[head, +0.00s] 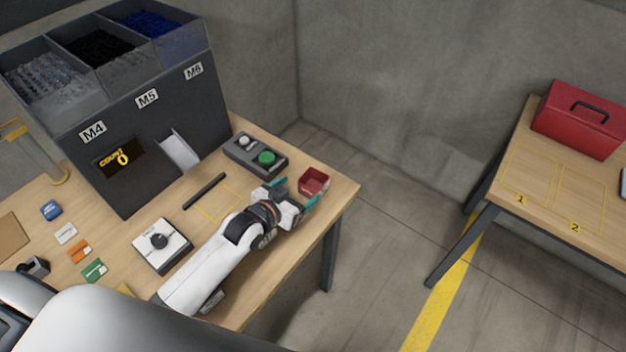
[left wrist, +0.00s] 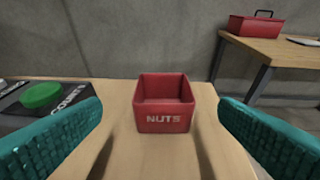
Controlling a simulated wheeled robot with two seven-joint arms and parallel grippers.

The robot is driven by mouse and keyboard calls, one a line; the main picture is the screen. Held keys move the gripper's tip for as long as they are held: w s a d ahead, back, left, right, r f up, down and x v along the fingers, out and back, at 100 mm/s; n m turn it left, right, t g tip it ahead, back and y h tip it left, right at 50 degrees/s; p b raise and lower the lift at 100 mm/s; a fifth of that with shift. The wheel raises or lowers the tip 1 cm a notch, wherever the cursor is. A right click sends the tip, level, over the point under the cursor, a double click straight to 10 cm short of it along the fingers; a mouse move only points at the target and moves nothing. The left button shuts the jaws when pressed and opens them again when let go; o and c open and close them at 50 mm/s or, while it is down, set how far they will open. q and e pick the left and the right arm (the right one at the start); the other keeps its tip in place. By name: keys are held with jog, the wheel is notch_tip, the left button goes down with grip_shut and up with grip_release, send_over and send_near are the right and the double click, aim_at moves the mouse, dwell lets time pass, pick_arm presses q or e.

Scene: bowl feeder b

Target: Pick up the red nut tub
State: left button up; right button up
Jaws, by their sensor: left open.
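The red nut tub (head: 313,181) stands upright on the wooden table near its right corner in the head view. It is a small open box. In the left wrist view the tub (left wrist: 163,104) sits in the middle, with "NUTS" on its front wall and its inside looking empty. My left gripper (head: 296,194) is open, with its teal fingertips pointing toward the tub. In the left wrist view one finger is on each side, and the tub is ahead, between them and touching neither. My right gripper is not seen.
A control box with a green button (head: 266,158) stands left of the tub. The dark feeder (head: 165,125) with several bins is behind. A dial box (head: 161,245) and small coloured cards lie farther left. A second table at right holds a red toolbox (head: 579,120).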

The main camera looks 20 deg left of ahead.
aim_at(319, 175)
pick_arm(q)
jog(key=shift+w+d+f, duration=0.15)
jog(key=shift+w+d, duration=0.15)
jog(key=shift+w, duration=0.3)
jog(key=shift+w+d+f, duration=0.1)
jog(key=shift+w+f, duration=0.1)
jog(key=shift+w, duration=0.15)
jog(key=shift+w+f, duration=0.15)
jog(key=shift+w, duration=0.1)
jog(key=shift+w+d, duration=0.1)
jog(key=shift+w, duration=0.2)
jog(key=p+x, duration=0.1)
jog(key=x, duration=0.3)
jog(key=shift+d, duration=0.15)
jog(key=shift+w+f, duration=0.15)
jog(key=shift+w, duration=0.1)
jog(key=shift+c, duration=0.4)
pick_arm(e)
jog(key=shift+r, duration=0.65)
